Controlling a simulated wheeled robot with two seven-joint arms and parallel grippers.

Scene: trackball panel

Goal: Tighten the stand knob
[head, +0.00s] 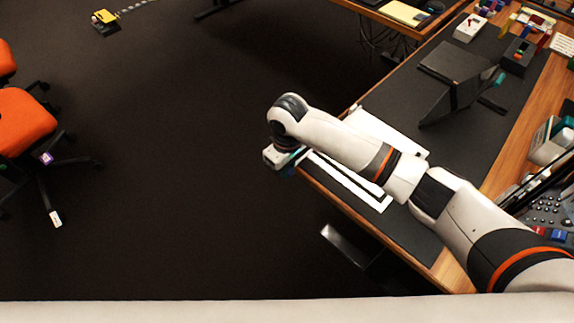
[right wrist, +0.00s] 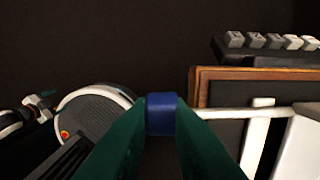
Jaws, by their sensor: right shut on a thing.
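A blue knob (right wrist: 161,114) sits between the green fingertips of my right gripper (right wrist: 161,122) in the right wrist view. The gripper is shut on it. A thin white rod (right wrist: 235,113) runs right from the knob, past the desk edge. In the head view my right gripper (head: 293,160) is at the left edge of the desk, and my own arm partly covers it. The knob cannot be made out there. My left gripper is not in view.
The wooden desk (head: 440,262) has a dark mat (head: 400,100) with white strips (head: 350,180) near its edge. A dark angular stand (head: 455,70) with teal parts stands farther back.

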